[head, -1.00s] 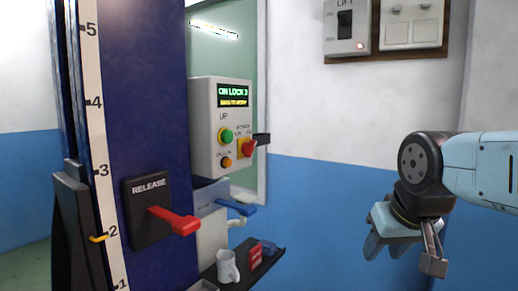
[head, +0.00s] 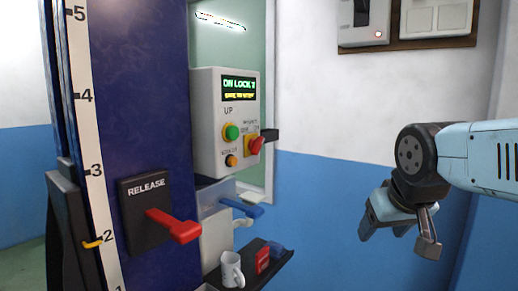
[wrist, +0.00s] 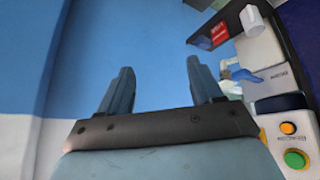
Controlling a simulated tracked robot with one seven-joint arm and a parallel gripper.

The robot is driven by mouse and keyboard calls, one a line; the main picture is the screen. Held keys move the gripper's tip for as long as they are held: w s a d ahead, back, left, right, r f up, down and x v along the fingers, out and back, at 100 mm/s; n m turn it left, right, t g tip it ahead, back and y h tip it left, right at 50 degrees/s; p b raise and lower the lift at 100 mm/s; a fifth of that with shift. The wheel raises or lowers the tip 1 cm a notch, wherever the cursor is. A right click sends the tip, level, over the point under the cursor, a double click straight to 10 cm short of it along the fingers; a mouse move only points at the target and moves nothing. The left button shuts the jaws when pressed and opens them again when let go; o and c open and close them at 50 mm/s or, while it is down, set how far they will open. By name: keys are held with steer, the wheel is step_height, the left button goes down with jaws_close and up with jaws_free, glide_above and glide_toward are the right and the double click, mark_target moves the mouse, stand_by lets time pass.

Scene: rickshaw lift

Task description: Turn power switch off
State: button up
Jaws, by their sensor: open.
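A grey control box (head: 208,125) is mounted beside the blue lift column. It has a lit display, a green UP button (head: 231,132), an orange button (head: 231,161) and a red rotary switch (head: 256,145) on a yellow plate, with small lettering too blurred to read surely. A black wall switch (head: 361,12) with a red lamp is at the top, cut by the frame edge. My gripper (head: 385,230) is right of and below the control box, apart from it, open and empty. In the wrist view its two fingers (wrist: 160,72) are spread; the green and orange buttons show at lower right.
A red RELEASE lever (head: 174,226) juts from the blue lift column (head: 140,80). A dark shelf (head: 262,272) below the box holds a white mug (head: 232,270) and a red item (head: 262,260). A blue handle (head: 246,209) sticks out above it. Space before the blue-and-white wall is clear.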

steer(key=o, duration=0.5)
steer(key=w+d+r+t, duration=0.1)
steer(key=w, duration=0.2)
steer(key=w+d+r+n+t+h, duration=0.1)
steer(key=w, duration=0.3)
steer(key=w+d+r+n+t, duration=0.1)
steer(key=w+r, duration=0.1)
steer(key=w, duration=0.1)
steer(key=shift+w+t, duration=0.15)
steer(key=shift+t, duration=0.15)
steer(key=shift+c, duration=0.2)
steer(key=w+a+r+n+t+y, duration=0.1)
steer(key=w+r+n+t, duration=0.3)
steer(key=w, duration=0.5)
steer(key=n+g+y, duration=0.3)
steer(key=n+y, duration=1.1)
steer(key=y, duration=0.1)
glide_toward(261, 147)
steer(key=x, duration=1)
steer(key=shift+w+f, duration=0.15)
steer(key=shift+w, duration=0.2)
